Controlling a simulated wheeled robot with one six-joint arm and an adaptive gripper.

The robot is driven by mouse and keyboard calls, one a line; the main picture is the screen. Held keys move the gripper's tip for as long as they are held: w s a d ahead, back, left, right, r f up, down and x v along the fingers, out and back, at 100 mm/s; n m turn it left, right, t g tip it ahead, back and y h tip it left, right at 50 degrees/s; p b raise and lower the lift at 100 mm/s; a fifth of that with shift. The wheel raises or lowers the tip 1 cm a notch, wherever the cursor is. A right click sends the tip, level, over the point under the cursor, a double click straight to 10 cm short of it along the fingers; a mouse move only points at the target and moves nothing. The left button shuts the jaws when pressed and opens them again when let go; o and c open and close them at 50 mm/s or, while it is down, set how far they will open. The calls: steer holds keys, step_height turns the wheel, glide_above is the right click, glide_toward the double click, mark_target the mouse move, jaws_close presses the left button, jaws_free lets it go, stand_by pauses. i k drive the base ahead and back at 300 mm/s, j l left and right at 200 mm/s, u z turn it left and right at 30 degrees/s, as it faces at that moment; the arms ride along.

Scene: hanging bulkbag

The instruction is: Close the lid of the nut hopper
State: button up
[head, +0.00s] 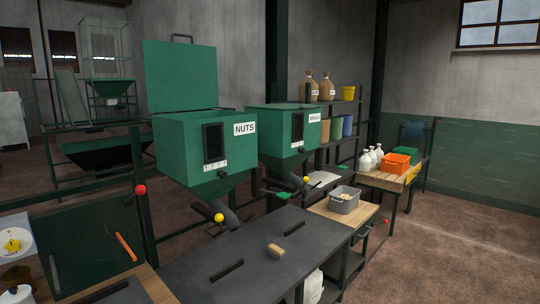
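The nut hopper (180,150) is a green box with a white "NUTS" label (245,128) and a dark window on its front. Its lid (180,76) stands upright at the back of the box, so the hopper is open. A dark handle (182,37) is on the lid's top edge. The inside of the hopper is mostly hidden from this angle. My gripper is not in view.
A second green hopper (288,130) beside it at right has its lid down. A dark bench (250,262) with a brush (276,250) stands in front. A grey bin (344,200) and orange crate (395,164) are farther right. Brown floor is clear at right.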

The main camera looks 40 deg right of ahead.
mark_target(179, 76)
steer(key=z, duration=0.3)
steer(key=i+l+u, duration=0.15)
steer(key=l, duration=0.5)
steer(key=i+l+u, duration=0.2)
steer(key=l, duration=0.45)
steer(key=i+l+u, duration=0.15)
steer(key=l, duration=0.55)
steer(key=l+u, duration=0.2)
steer(key=l, duration=0.45)
